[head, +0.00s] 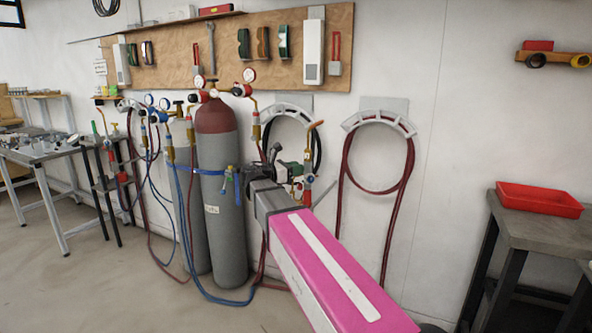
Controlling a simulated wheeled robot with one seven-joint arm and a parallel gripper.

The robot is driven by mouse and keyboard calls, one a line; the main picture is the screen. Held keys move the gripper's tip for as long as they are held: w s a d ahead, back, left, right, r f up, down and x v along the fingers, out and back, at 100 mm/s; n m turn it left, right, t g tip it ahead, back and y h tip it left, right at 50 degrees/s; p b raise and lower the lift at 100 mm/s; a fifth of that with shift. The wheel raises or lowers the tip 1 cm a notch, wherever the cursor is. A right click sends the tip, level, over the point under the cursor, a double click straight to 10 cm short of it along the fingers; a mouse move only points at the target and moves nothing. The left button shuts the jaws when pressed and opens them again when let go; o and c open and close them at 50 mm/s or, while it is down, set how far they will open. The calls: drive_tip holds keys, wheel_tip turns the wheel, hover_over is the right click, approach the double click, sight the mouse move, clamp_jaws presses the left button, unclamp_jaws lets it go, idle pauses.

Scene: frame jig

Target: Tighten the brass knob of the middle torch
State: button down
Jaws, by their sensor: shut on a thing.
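A torch (312,140) with an orange-brass tip stands upright by the wall, just beyond my gripper. Small red and blue parts (298,186) show low on it. My gripper (285,171) is at this torch, its dark fingers shut on a part of it. The knob itself is hidden or too small to make out. A second torch (107,142) with a green part and a red lower part stands at the left by the bench. A blue, green and yellow fitting (229,184) is at the side of the red-topped cylinder; I cannot tell what it is.
Grey gas cylinders stand left of my gripper, the nearer one (222,200) with a dark red top. Hoses hang on wall holders (379,119) and trail on the floor. A bench (45,153) is at left; a red tray (538,200) sits on a table at right.

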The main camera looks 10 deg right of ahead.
drive_tip(key=shift+m, duration=0.3)
drive_tip(key=shift+f+m+h, duration=0.1)
drive_tip(key=shift+m+h, duration=0.25)
drive_tip(key=shift+m, duration=1.45)
drive_tip(key=shift+m+h, duration=0.35)
drive_tip(key=shift+m, duration=1.45)
drive_tip(key=c, duration=0.9)
unclamp_jaws()
drive_tip(key=shift+c, duration=0.2)
drive_tip(key=shift+a, duration=0.1)
drive_tip(key=v, duration=1)
drive_tip(key=shift+a, duration=0.35)
